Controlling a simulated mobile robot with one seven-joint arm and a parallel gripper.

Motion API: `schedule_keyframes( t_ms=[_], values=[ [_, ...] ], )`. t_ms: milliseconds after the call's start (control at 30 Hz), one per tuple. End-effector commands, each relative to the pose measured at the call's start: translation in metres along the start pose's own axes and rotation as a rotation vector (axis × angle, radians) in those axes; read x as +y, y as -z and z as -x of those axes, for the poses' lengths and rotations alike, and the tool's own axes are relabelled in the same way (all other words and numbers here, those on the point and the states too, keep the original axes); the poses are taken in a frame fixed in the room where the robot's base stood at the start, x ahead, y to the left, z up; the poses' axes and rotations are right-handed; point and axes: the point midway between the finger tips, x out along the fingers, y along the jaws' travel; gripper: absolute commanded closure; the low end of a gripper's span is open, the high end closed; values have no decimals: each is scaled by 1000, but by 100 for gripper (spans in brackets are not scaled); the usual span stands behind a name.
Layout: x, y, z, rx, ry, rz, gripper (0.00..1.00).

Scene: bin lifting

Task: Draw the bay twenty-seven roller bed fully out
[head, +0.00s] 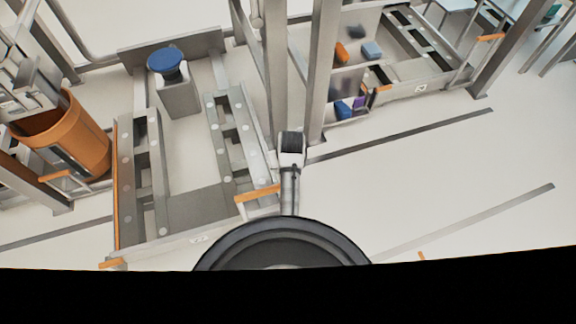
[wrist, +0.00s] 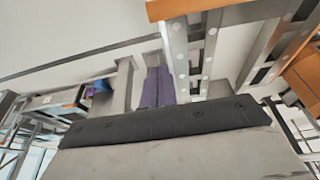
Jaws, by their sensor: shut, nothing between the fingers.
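A grey roller bed (head: 190,200) with two perforated rails stands at the left in the head view. Its front edge lies beyond the floor strip, towards me. An orange handle (head: 258,193) is at its right front, and another orange piece (head: 110,263) at its left front. The label on its front is too small to read. A grey block with a blue round top (head: 167,62) stands at its back. In the wrist view my gripper (wrist: 158,72) is shut and empty, fingers together. An orange bar (wrist: 205,9) and perforated rail (wrist: 178,48) lie beyond, apart from it.
Upright posts (head: 314,70) stand right of the bed. Another bay (head: 430,82) at the back right holds blue, orange and purple items behind the floor strip (head: 400,135). An orange bin (head: 85,135) is at the far left.

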Motion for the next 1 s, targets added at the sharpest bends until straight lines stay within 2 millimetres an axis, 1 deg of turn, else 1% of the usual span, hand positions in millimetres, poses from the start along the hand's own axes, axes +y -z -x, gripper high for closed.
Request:
schedule_keyframes(
  t_ms=[300,467,533,700,833,1000],
  values=[
    [-1,0,-62,-1,3,-1,100],
    [-1,0,-91,0,3,-1,100],
    [-1,-11,-80,-1,1,-2,100],
    [-1,-28,-72,1,2,-2,100],
    [-1,-34,-70,2,2,-2,100],
    [-1,-35,-70,3,2,-2,100]
  ],
)
